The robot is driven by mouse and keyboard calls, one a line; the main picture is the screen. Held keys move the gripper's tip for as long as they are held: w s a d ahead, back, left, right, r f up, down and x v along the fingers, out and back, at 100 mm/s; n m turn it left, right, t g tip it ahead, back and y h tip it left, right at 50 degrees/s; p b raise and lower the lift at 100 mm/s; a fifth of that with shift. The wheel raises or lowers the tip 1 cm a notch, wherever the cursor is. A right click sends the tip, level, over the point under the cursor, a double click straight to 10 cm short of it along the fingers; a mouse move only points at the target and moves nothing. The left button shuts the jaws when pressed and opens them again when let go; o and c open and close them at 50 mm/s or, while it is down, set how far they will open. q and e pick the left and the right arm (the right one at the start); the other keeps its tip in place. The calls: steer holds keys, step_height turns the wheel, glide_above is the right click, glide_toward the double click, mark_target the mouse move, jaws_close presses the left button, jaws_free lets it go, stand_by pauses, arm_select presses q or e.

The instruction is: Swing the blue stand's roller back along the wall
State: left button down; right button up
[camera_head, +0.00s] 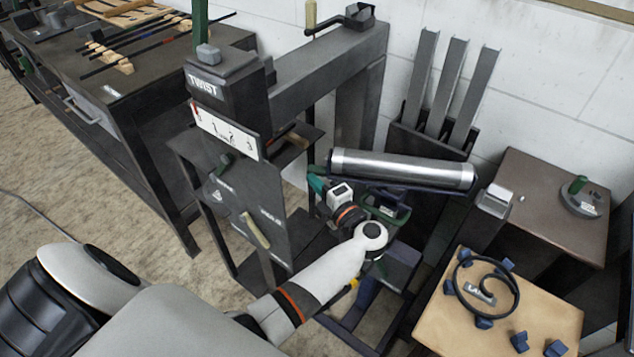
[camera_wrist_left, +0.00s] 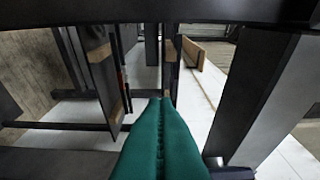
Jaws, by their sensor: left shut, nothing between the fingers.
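The roller (camera_head: 405,170) is a silver cylinder on a dark arm, lying roughly left to right in front of the wall. The blue stand (camera_head: 372,302) is below it, and its frame is partly hidden by my left arm. My left gripper (camera_head: 317,184), with teal fingers, is just below and left of the roller's left end; I cannot tell whether it touches. Its fingers (camera_wrist_left: 160,125) are shut together with nothing between them in the left wrist view. My right gripper is in neither view.
The dark TWIST machine (camera_head: 222,88) stands close on the left. Several upright grey channels (camera_head: 446,85) lean by the wall behind the roller.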

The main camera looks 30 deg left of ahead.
mark_target(323, 167)
arm_select(q)
steer(key=shift+w+a+r+m+t, duration=0.15)
steer(key=shift+w+a+m+t, duration=0.15)
steer(key=shift+a+m+t, duration=0.15)
steer(key=w+m+t+h, duration=0.1)
steer(key=w, duration=0.1)
steer(key=w+a+m+t+h+p, duration=0.1)
steer(key=w+t, duration=0.1)
steer(key=w+a+m+t+h, duration=0.1)
steer(key=w+t, duration=0.1)
steer(key=shift+w+a+m+h, duration=0.25)
steer(key=shift+h, duration=0.05)
steer(key=shift+w+a, duration=0.1)
steer(key=shift+w, duration=0.65)
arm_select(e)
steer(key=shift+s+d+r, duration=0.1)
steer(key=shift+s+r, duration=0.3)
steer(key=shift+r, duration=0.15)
arm_select(q)
steer(key=shift+r, duration=0.1)
